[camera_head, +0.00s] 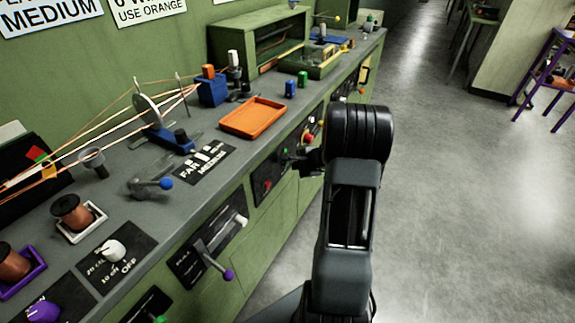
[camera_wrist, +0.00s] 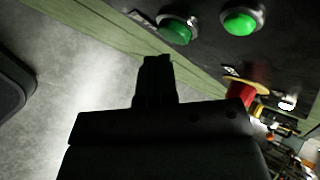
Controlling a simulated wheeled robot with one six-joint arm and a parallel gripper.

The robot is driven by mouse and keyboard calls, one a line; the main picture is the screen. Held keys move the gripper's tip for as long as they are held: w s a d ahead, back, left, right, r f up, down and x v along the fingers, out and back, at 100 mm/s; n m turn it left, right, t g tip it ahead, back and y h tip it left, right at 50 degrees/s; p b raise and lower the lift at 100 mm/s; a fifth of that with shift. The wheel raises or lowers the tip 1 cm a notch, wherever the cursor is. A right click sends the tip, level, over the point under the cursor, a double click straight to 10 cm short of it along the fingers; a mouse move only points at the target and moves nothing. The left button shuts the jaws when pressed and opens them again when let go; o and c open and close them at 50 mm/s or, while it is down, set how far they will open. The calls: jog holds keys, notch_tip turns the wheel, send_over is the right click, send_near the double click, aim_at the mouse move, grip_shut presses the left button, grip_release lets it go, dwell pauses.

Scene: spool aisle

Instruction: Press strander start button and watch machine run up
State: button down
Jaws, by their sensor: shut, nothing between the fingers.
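The strander, with a disc (camera_head: 147,108) and several copper strands running through it, stands on the bench top in the head view. My gripper (camera_head: 293,161) is at the bench's front face, beside a black control panel (camera_head: 268,180). In the wrist view my gripper (camera_wrist: 157,62) is shut and empty, a dark silhouette. Two green buttons, one nearer (camera_wrist: 177,30) and one farther (camera_wrist: 241,19), sit on a black panel beyond the fingertips. The fingertips appear apart from both. A red mushroom button (camera_wrist: 240,90) with a yellow collar is to their right. I cannot read the button labels.
An orange tray (camera_head: 253,117) lies on the bench above my gripper. A lever with a purple knob (camera_head: 228,274) sticks out of the bench front. The grey floor (camera_head: 450,200) to the right is clear; a purple stool (camera_head: 550,80) stands far right.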

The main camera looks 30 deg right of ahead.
jog(key=shift+w, duration=0.1)
dwell(0.3)
jog(key=shift+w+a, duration=0.25)
jog(key=shift+w, duration=0.25)
dwell(0.5)
jog(key=shift+s+b, duration=0.15)
jog(key=shift+b, duration=0.2)
jog(key=shift+s+d, duration=0.2)
jog(key=shift+s, duration=0.25)
jog(key=s+d+b, duration=0.2)
jog(key=s+d, duration=0.1)
jog(key=s, duration=0.2)
jog(key=shift+s, duration=0.15)
dwell(0.6)
